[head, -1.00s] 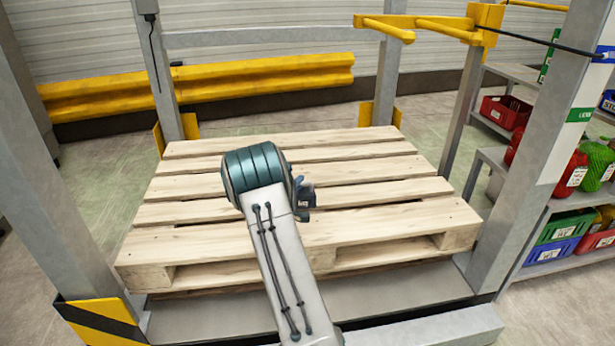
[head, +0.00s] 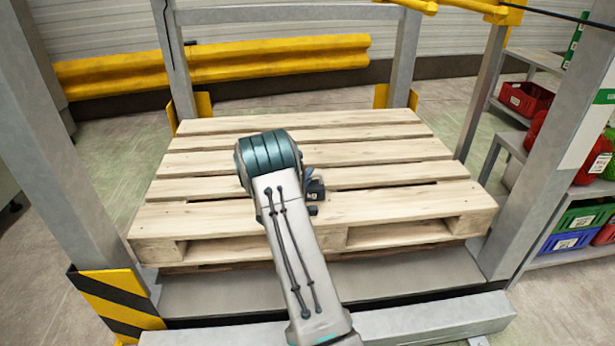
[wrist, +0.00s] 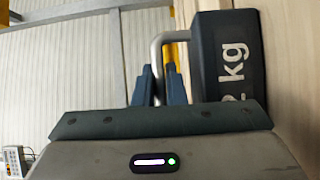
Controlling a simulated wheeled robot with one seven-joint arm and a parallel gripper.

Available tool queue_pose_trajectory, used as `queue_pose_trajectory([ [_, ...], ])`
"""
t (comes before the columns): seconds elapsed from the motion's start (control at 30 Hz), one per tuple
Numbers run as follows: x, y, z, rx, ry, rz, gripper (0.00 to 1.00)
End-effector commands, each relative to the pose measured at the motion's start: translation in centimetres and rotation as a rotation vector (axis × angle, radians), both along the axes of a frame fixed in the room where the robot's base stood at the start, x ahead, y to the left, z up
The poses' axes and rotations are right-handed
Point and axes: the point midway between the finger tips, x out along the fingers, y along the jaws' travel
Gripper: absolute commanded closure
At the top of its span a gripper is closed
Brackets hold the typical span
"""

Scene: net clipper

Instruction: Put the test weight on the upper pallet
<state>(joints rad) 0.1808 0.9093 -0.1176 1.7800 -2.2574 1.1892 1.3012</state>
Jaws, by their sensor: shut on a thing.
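The test weight (wrist: 228,62) is a dark blue block marked "2 kg" with a pale metal handle. In the wrist view my gripper (wrist: 160,85) is shut on that handle. In the head view the weight (head: 316,189) is a small dark shape beside my arm's end, over the upper pallet (head: 390,206); most of it and my fingers are hidden by the arm. The upper pallet is light wood with slatted boards. Its wood fills the right edge of the wrist view, close to the weight. I cannot tell whether the weight touches it.
Grey posts frame the pallet, the front left one (head: 75,170) with a yellow-black guard (head: 112,300). A yellow barrier (head: 270,58) stands behind. Shelves with bins (head: 570,225) are at the right. The slats right of my arm are clear.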

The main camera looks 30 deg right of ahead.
Motion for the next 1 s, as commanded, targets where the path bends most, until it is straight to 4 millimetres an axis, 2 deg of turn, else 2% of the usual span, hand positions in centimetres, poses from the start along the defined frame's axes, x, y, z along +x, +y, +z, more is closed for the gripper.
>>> queue_pose_trajectory([
  [0.1,0.1,-0.1,0.3,-0.008,-0.010,-0.001,1.00],
  [0.13,0.0,0.0,-0.2,0.000,0.000,0.000,0.81],
  [0.2,0.0,0.0,-0.2,0.000,0.000,0.000,0.68],
  [0.57,0.0,0.0,0.2,0.000,0.000,-0.001,0.68],
  [0.67,-0.6,1.3,0.2,0.001,0.002,0.001,0.68],
  [1.0,-4.2,7.6,0.4,0.000,0.002,0.003,0.68],
])
